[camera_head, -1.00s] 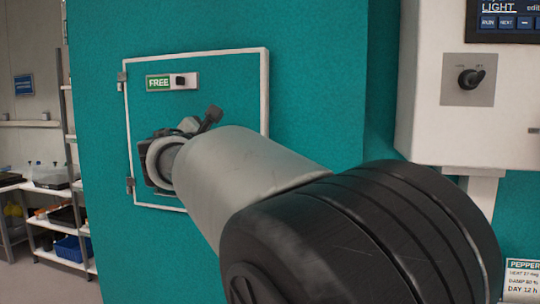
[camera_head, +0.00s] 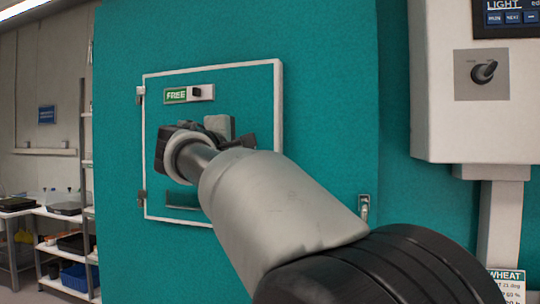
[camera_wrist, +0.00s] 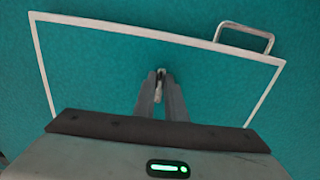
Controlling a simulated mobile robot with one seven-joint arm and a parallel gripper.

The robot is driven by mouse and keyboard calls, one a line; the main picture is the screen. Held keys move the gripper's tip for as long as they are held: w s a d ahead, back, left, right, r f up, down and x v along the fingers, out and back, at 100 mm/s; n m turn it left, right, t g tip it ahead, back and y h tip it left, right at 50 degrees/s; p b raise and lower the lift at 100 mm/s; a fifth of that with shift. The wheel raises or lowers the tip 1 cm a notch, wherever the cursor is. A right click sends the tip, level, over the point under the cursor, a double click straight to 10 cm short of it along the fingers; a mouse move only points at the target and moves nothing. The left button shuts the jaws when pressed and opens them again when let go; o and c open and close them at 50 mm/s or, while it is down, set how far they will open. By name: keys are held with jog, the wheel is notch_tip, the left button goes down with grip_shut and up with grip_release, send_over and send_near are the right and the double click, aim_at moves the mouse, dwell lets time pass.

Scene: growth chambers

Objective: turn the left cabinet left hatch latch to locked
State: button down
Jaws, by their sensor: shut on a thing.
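The hatch (camera_head: 158,115) is a teal panel with a white frame on the teal cabinet (camera_head: 330,90). Most of that piece is hidden between the fingers. In the head view my arm and wrist cover the hatch's lower right, and the fingertips are hidden.
A metal loop handle (camera_wrist: 245,38) stands near the hatch's edge in the wrist view. A white control box (camera_head: 475,85) with a black knob juts out at the right. Shelves with trays (camera_head: 65,240) stand at the far left.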

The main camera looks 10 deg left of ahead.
jog(key=shift+r, duration=0.1)
dwell(0.5)
jog(key=c, duration=1.8)
grip_release()
jog(key=s+a+b, duration=0.1)
jog(key=s+b, duration=0.2)
jog(key=s, duration=1.4)
jog(key=shift+s+a, duration=0.15)
jog(key=shift+s, duration=0.05)
jog(key=shift+m, duration=0.3)
